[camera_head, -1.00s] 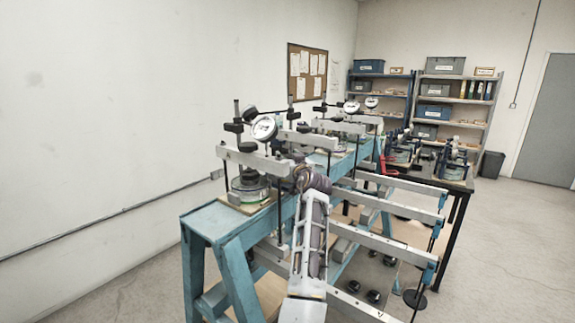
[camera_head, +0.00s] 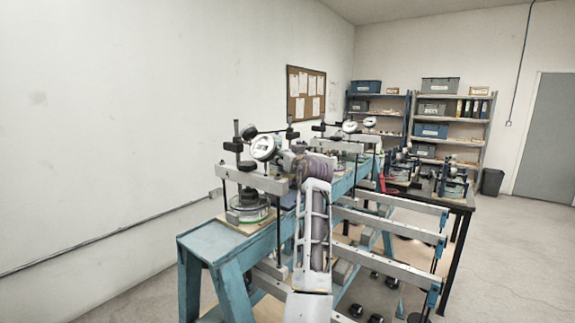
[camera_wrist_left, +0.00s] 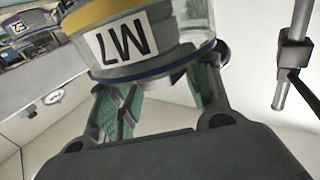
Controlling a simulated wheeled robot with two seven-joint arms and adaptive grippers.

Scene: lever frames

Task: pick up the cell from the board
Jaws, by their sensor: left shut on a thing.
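In the left wrist view, a round clear cell (camera_wrist_left: 150,50) with a yellow band and a white label reading M7 upside down fills the top middle. My left gripper (camera_wrist_left: 158,78) has green-padded fingers on either side of the cell and is shut on it. I cannot tell whether the cell is clear of its board. In the head view, my arm comes up from the bottom, and its wrist hides the gripper and the held cell. Another round cell (camera_head: 248,208) sits on a wooden board (camera_head: 237,226) on the near end of the blue bench (camera_head: 207,240). My right gripper is not in view.
Grey lever beams (camera_head: 390,227) stick out to the right from the bench. A dial gauge (camera_head: 265,147) stands above the near cell. In the wrist view, a metal rod (camera_wrist_left: 291,58) stands close on the right. Open floor (camera_head: 505,250) lies to the right.

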